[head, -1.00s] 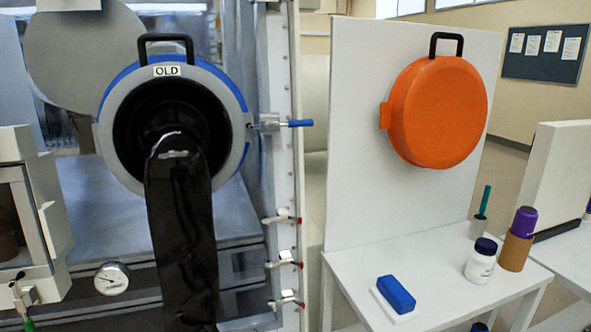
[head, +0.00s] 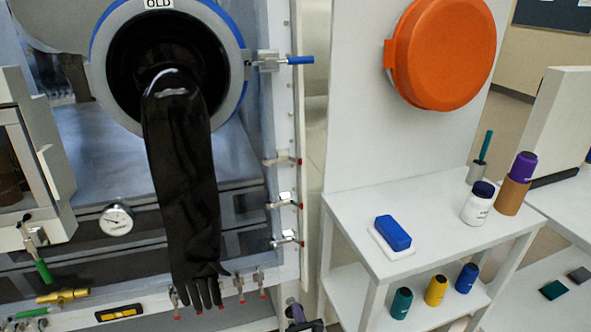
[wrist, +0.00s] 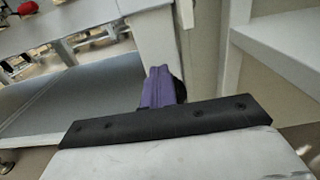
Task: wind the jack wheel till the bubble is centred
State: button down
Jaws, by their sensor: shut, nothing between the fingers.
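A small spirit level with a black and yellow body (head: 118,313) sits on the front ledge of the glovebox, at the lower left of the head view. Its bubble is too small to read. No jack wheel can be made out in either view. My gripper (head: 295,313) shows at the bottom edge of the head view, right of the hanging black glove. Its purple fingers also show in the wrist view (wrist: 160,88), shut together and empty. They point toward a pale post (wrist: 160,45) and appear apart from it.
The black glove (head: 185,190) hangs from the port marked OLD. A brass fitting (head: 63,296) and several toggle clamps line the front frame. At right, a white table (head: 440,250) carries a blue block (head: 393,232) and bottles, with coloured cylinders on its lower shelf.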

jog(key=shift+d+f, duration=0.15)
jog(key=shift+d, duration=0.15)
jog(key=v, duration=0.2)
jog(key=p+v, duration=0.1)
jog(key=v, duration=0.1)
jog(key=r+v, duration=0.1)
jog(key=shift+s+d+p, duration=0.2)
jog(key=shift+s+p, duration=0.15)
dwell(0.7)
